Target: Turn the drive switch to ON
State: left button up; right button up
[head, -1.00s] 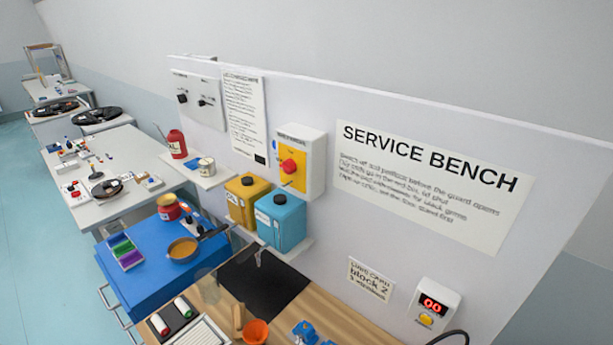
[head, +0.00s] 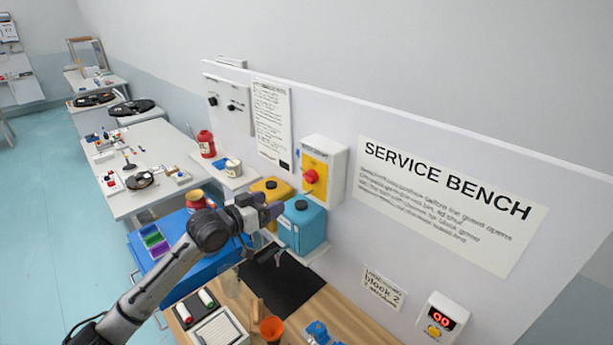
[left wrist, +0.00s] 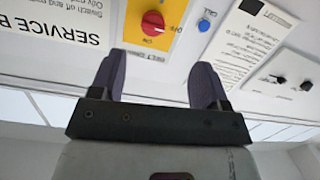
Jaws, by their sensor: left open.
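A red rotary knob (head: 311,176) sits on a yellow plate (head: 321,189) on the front of a white switch box (head: 338,160) on the upright board. In the left wrist view the red knob (left wrist: 153,22) appears upside down, with ON and OFF marked beside it. I cannot tell which mark it points to. My left gripper (head: 272,212) is open and empty, below and left of the box in the head view, in front of the yellow and blue cans. Its spread fingers (left wrist: 160,64) show in the left wrist view, apart from the knob. My right gripper is not in view.
A blue can (head: 304,229) and a partly hidden yellow can (head: 270,188) stand below the box. Two black knobs (head: 222,104) are on a panel further left. A small box with a red display (head: 439,318) is at lower right.

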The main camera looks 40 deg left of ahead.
aim_at(306, 178)
pick_arm(q)
jog(key=shift+n+t+h, duration=0.4)
jog(key=shift+n+t, duration=0.1)
jog(key=w+p, duration=0.1)
jog(key=w, duration=0.3)
jog(key=w+d+r+p, duration=0.1)
jog(key=w, duration=0.3)
jog(key=w+p, duration=0.1)
jog(key=w, duration=0.3)
jog(key=shift+d+r, duration=0.25)
jog(key=shift+r, duration=0.05)
jog(key=shift+w+d+f, duration=0.1)
jog(key=shift+w+d, duration=0.05)
jog(key=shift+w, duration=0.8)
